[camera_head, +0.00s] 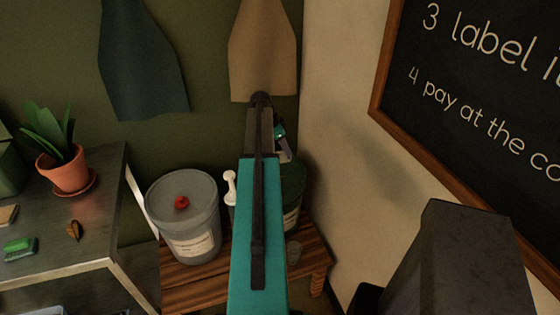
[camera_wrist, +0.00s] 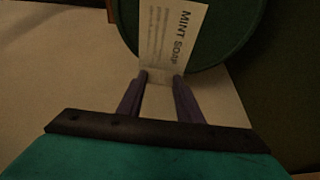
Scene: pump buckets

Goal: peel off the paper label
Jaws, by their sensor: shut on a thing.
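The paper label (camera_wrist: 172,35) is cream with dark print reading "MINT SOAP" and shows in the wrist view. It lies against the dark green bucket (camera_wrist: 225,35), and its end comes down between my fingertips. My gripper (camera_wrist: 158,78) is shut on that end of the label, at the bucket's edge. I cannot tell how much of the label is still stuck. In the head view, the green bucket (camera_head: 293,185) is mostly hidden behind my teal arm, and my fingertips are not clear there.
A grey bucket (camera_head: 182,215) with a label and a red piece on top stands left on the wooden bench (camera_head: 180,288). A white pump (camera_head: 230,188) is beside it. A side table (camera_head: 95,215) with a potted plant (camera_head: 66,170) is at left. The wall is close on the right.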

